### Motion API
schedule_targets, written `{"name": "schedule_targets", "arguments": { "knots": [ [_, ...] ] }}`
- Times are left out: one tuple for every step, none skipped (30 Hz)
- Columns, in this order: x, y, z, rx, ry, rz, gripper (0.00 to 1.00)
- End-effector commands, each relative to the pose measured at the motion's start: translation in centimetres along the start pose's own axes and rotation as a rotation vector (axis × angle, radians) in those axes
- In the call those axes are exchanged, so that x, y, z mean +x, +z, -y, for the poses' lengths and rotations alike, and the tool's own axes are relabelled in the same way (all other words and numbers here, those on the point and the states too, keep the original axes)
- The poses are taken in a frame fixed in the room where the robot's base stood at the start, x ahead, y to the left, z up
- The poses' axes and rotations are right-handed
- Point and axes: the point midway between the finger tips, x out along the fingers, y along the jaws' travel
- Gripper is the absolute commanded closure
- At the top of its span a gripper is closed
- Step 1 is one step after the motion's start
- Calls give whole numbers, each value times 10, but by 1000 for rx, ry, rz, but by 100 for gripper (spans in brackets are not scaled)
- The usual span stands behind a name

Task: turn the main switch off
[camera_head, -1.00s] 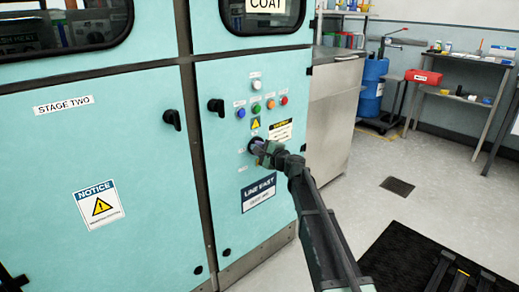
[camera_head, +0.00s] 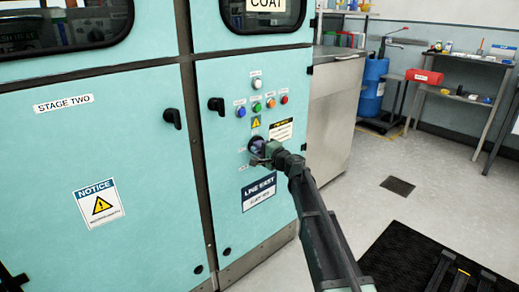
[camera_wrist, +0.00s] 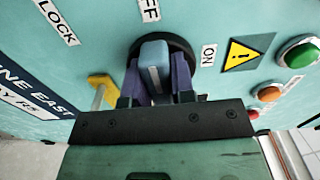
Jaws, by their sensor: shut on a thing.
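The main switch is on the teal cabinet door, with a black round base (camera_wrist: 190,50) and a blue-grey handle (camera_wrist: 154,62) bearing a pale line. In the wrist view the handle points roughly toward the OFF label (camera_wrist: 149,10) at the top. The ON label (camera_wrist: 208,55) is to the right of the base, and the LOCK label (camera_wrist: 58,22) is at the upper left. My gripper (camera_wrist: 160,82) is shut on the handle, with its purple fingers on either side. In the head view my gripper (camera_head: 260,150) covers most of the switch.
A yellow tab (camera_wrist: 103,88) sticks out left of the switch in the wrist view. Lit buttons, including a green one (camera_head: 256,107), and a warning triangle (camera_head: 256,122) are above the switch. A black door handle (camera_head: 217,105) is at the upper left.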

Motion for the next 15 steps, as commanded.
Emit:
{"name": "schedule_targets", "arguments": {
  "knots": [
    [0,0,0,-3,1,0,100],
    [0,0,0,-3,1,0,100],
    [0,0,0,-3,1,0,100],
    [0,0,0,-4,1,0,100],
    [0,0,0,-4,1,0,100],
    [0,0,0,-3,1,0,72],
    [0,0,0,-3,1,0,67],
    [0,0,0,-3,1,0,63],
    [0,0,0,-2,1,0,57],
    [0,0,0,-2,1,0,52],
    [0,0,0,-2,1,0,51],
    [0,0,0,-2,1,0,51],
    [0,0,0,-2,1,0,51],
    [0,0,0,-2,1,0,51],
    [0,0,0,-1,1,0,51]
  ]
}}
